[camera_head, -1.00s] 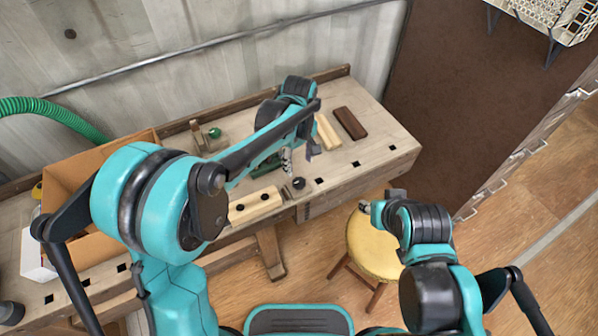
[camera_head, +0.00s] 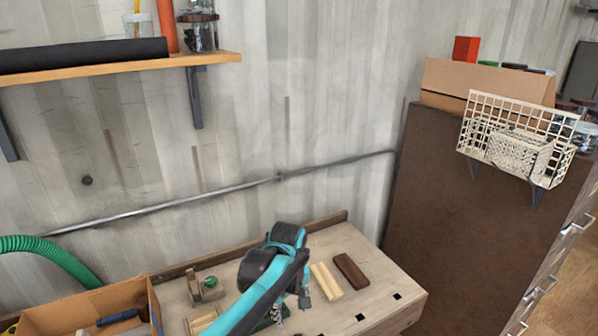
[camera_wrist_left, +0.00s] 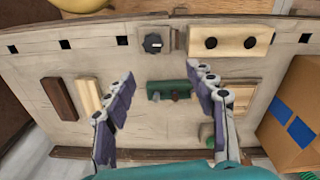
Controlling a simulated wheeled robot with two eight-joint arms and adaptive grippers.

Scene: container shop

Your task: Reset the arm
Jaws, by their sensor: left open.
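My left gripper (camera_head: 304,299) hangs above the workbench (camera_head: 385,296) in the head view, pointing down at the end of my teal arm. In the left wrist view my left gripper (camera_wrist_left: 160,75) is open, its two purple-sided fingers spread wide with nothing held. A green block-like item (camera_wrist_left: 172,91) lies on the bench below, between the fingers in that view, and I see no finger closed on it. My right gripper is not in the frames.
A dark brown block (camera_head: 350,270) and a pale block (camera_head: 327,282) lie right of the gripper. A cardboard box (camera_head: 112,303) stands at left. A tall brown cabinet (camera_head: 450,215) with a wire basket (camera_head: 505,135) is at right. A shelf (camera_head: 110,64) is above.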

